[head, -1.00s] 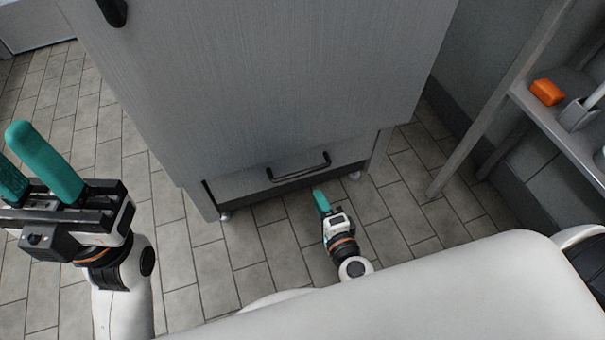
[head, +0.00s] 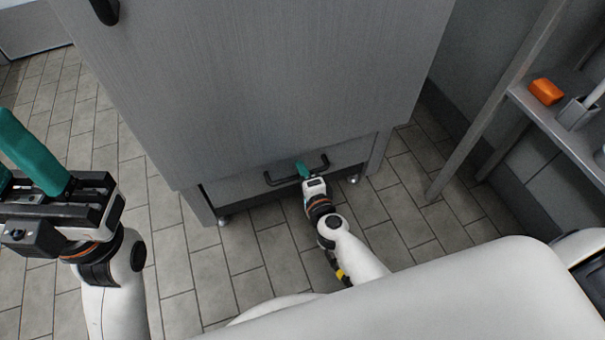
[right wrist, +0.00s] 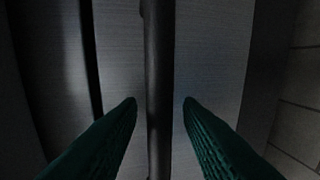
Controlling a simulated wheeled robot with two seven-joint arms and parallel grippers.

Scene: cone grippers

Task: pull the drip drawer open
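The drip drawer (head: 236,187) is the low grey panel at the foot of the tall cabinet in the head view; it looks shut. Its dark bar handle (head: 283,181) runs across the front. My right gripper (head: 302,166) is at the handle, partly hiding its middle. In the right wrist view the handle bar (right wrist: 159,90) passes between the two teal fingertips (right wrist: 160,101), with a gap on each side. The right gripper is open around the bar. My left gripper (head: 14,160) is at the left edge, raised, its fingers apart and empty, partly out of frame.
The grey cabinet (head: 250,80) fills the middle, with another dark handle (head: 106,10) at upper left. A metal rack (head: 560,125) at right holds an orange object (head: 546,91) and a grey container (head: 577,113). Tiled floor (head: 260,262) is clear before the drawer.

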